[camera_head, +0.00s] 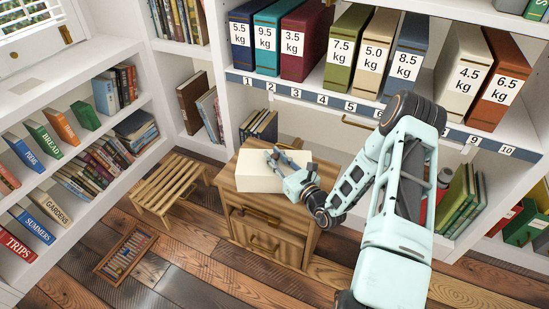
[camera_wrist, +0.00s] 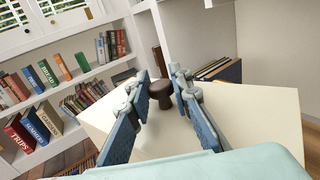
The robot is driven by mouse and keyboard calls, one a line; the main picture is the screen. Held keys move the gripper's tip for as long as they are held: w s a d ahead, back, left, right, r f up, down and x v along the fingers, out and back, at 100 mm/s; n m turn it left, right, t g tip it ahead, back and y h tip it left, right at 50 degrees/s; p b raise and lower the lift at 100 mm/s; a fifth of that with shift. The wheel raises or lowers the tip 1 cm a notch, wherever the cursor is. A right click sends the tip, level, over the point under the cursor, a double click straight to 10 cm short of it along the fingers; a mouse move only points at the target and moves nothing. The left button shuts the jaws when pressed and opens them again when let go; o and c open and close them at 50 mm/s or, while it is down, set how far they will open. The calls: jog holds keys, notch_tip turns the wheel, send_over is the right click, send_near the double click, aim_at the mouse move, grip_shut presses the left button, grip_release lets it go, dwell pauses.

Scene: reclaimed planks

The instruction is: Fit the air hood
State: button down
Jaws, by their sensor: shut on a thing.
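A cream box-shaped piece (camera_head: 255,183), which I take to be the air hood, is at the top of a wooden drawer cabinet (camera_head: 262,228). I cannot tell whether it rests there or hangs just above. It fills much of the wrist view (camera_wrist: 240,115), with a dark brown knob (camera_wrist: 160,95) standing on top. My gripper (camera_head: 277,157) is over the cream piece. In the wrist view my gripper (camera_wrist: 160,82) has its blue fingers on both sides of the knob, shut on it. The fingers partly hide the cream top.
A slatted wooden stool (camera_head: 168,186) stands left of the cabinet. A shallow wooden tray (camera_head: 126,252) with small coloured pieces lies on the plank floor. Bookshelves line the left and back. Weight-labelled binders (camera_head: 345,48) stand on a numbered shelf (camera_head: 380,107) above and behind.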

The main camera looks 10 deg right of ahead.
jog(key=c, duration=1.7)
grip_release()
jog(key=shift+f, duration=0.1)
jog(key=shift+c, duration=0.2)
jog(key=shift+r, duration=0.3)
jog(key=p+v, duration=0.2)
jog(key=v, duration=1)
jog(key=shift+f+p, duration=0.2)
jog(key=shift+p, duration=0.1)
